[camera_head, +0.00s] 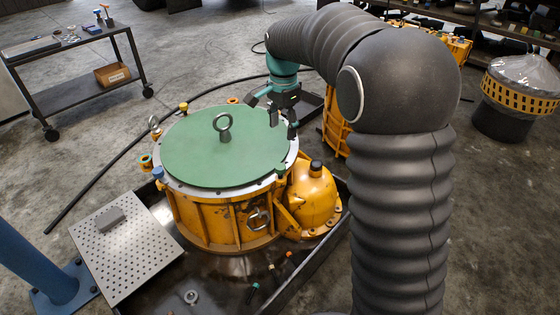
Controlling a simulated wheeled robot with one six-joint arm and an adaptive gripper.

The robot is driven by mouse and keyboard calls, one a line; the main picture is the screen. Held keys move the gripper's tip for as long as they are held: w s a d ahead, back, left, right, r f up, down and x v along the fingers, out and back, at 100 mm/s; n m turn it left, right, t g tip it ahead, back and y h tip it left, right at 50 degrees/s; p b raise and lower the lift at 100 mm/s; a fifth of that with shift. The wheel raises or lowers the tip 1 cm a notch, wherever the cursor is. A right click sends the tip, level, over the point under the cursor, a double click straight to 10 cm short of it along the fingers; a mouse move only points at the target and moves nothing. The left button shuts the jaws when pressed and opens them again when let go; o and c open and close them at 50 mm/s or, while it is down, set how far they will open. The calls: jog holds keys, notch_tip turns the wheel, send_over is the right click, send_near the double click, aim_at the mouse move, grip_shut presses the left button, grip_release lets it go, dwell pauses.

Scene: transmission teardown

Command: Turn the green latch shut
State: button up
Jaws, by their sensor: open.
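A round yellow housing (215,215) stands in a dark tray, topped by a flat green lid (190,150) with a grey ring bolt. A small dark green piece (281,170) sits at the right front of the lid's rim. It may be the green latch, but it is too small to tell whether it is turned open or shut. My gripper (273,115), below a teal wrist, is at the lid's right back edge, apart from that piece. It is open, with nothing seen between its fingers. I cannot tell whether its fingers touch the rim.
A perforated metal plate (122,245) with a grey block lies at the front left. A yellow domed part (312,195) joins the housing's right side. A blue post (35,255) stands at left, and a cart (75,85) at the back left. Loose small parts lie in the tray (325,255).

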aim_at(280, 166)
jog(key=f, duration=0.9)
jog(key=f+b, duration=0.1)
jog(key=f, duration=0.4)
jog(key=shift+w+a+f, duration=0.3)
jog(key=shift+w+f, duration=0.05)
jog(key=shift+w, duration=0.05)
grip_shut()
